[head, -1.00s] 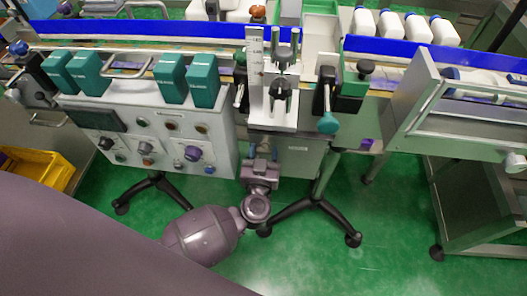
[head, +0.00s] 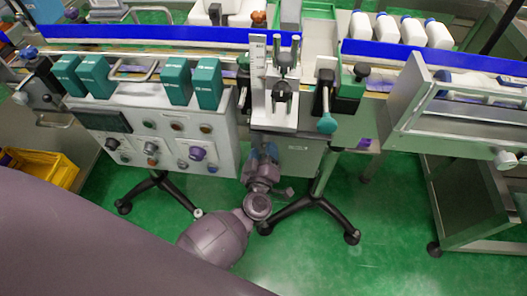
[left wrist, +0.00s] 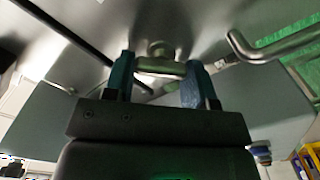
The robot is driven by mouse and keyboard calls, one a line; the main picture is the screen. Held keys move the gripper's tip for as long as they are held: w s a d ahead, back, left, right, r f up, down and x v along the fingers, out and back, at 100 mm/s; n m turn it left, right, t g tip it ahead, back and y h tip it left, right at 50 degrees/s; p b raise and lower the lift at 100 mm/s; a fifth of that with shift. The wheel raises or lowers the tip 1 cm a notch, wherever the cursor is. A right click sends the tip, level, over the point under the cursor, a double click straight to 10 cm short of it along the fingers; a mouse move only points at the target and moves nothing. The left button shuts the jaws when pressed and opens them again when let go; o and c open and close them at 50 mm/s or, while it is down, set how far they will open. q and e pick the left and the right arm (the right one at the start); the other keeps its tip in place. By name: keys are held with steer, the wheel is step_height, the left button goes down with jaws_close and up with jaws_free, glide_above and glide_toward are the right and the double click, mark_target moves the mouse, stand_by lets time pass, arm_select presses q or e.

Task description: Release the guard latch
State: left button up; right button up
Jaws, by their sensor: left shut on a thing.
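My left gripper (head: 265,152) is under the front edge of the machine, below the white central station (head: 271,118), in the head view. In the left wrist view, its two blue-green fingers (left wrist: 159,76) are shut on a small pale metal bar with a rounded knob behind it, which seems to be the guard latch (left wrist: 160,67). The bar lies across between the fingertips, under a grey metal surface. In the head view the latch is hidden by the machine and my gripper. My right gripper is not in view.
A control panel (head: 150,138) with knobs and buttons stands left of my gripper. A teal-ended lever (head: 326,123) is to its right. A framed guard (head: 455,115) stands further right. In the left wrist view a bent metal handle (left wrist: 262,50) is close by.

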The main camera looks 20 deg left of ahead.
arm_select(q)
steer(key=n, duration=0.4)
steer(key=shift+f+n, duration=0.2)
steer(key=shift+n, duration=0.1)
steer(key=n+b, duration=0.1)
steer(key=n, duration=0.1)
steer(key=shift+a+n, duration=0.1)
steer(key=shift+n, duration=1.4)
steer(key=o, duration=0.9)
steer(key=shift+o, duration=0.2)
